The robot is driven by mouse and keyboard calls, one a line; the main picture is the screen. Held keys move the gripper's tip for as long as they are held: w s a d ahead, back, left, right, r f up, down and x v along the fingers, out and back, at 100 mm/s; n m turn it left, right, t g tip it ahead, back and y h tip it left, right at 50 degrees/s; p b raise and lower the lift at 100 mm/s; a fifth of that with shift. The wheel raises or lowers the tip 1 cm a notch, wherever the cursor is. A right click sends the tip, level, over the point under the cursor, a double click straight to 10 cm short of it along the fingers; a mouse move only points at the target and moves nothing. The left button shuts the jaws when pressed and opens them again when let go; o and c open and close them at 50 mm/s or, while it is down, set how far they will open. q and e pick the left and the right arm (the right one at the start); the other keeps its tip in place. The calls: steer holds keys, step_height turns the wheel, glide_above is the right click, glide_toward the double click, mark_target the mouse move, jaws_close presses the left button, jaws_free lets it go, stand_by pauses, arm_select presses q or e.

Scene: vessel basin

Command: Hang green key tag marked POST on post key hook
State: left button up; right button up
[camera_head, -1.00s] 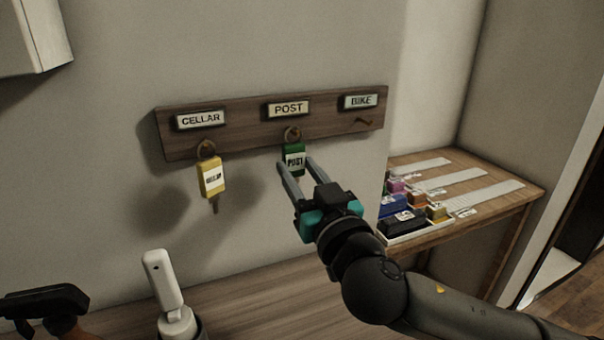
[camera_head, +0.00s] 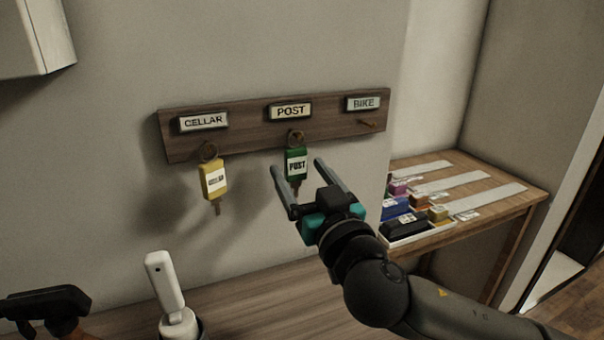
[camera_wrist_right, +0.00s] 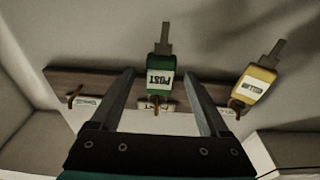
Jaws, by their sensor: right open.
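The green key tag marked POST (camera_head: 296,164) hangs by its ring from the hook under the POST label (camera_head: 290,111) on the wooden key board (camera_head: 240,127). Its key points down. My right gripper (camera_head: 297,168) is open, with its fingers on either side of the tag and apart from it. In the right wrist view the green tag (camera_wrist_right: 160,77) appears upside down between the spread fingers (camera_wrist_right: 160,82). At the lower left of the head view, a dark part may be my left arm; its fingers do not clearly show.
A yellow CELLAR tag (camera_head: 214,178) hangs on the left hook. The BIKE hook (camera_head: 368,124) is empty. A side table (camera_head: 508,191) at right bears a tray of several coloured tags. A white handset (camera_head: 165,283) stands below the board.

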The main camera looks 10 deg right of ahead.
steer(key=shift+s+d+f, duration=0.1)
steer(key=shift+s+f, duration=0.1)
steer(key=shift+s, duration=0.45)
steer(key=p+v, duration=0.7)
steer(key=v, duration=0.6)
steer(key=shift+s, duration=0.4)
steer(key=shift+s, duration=0.1)
